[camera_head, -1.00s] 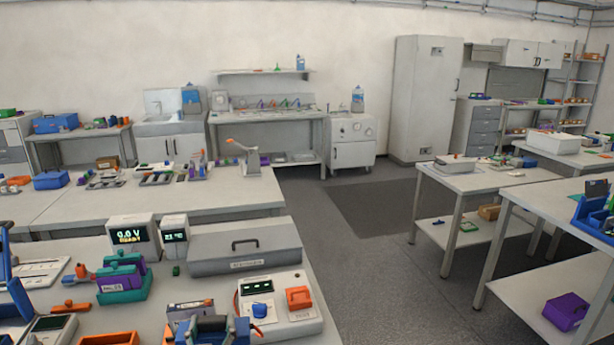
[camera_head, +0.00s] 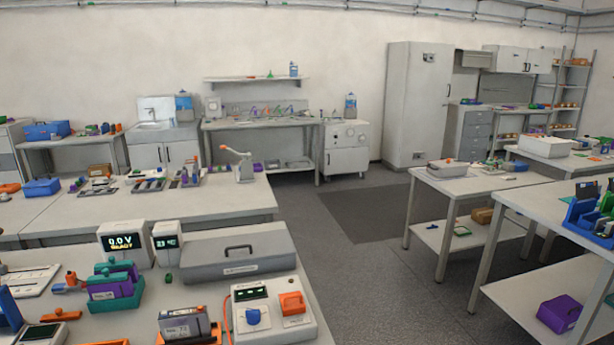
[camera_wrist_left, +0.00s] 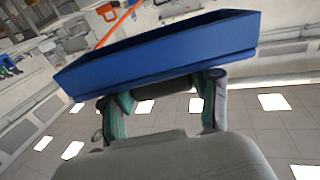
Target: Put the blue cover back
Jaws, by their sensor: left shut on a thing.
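The blue cover (camera_wrist_left: 160,57) fills the upper middle of the left wrist view, a long hollow box shape with its dark inside showing. My left gripper (camera_wrist_left: 165,88) is shut on its near long side, one finger toward each end. The cover and this gripper are outside the head view. A grey battery block with a label (camera_head: 186,325) stands at the front of the bench in the head view, partly cut off below. Beside it is a white cycler unit (camera_head: 272,318) with a small display, a blue knob and an orange part. My right gripper is not in view.
A grey lidded case (camera_head: 238,257) lies behind the cycler unit. A display unit (camera_head: 127,243) reads 0.0 V READY. A purple and teal clamp-like holder (camera_head: 115,287) stands to the left. Open floor (camera_head: 375,265) lies right of the bench.

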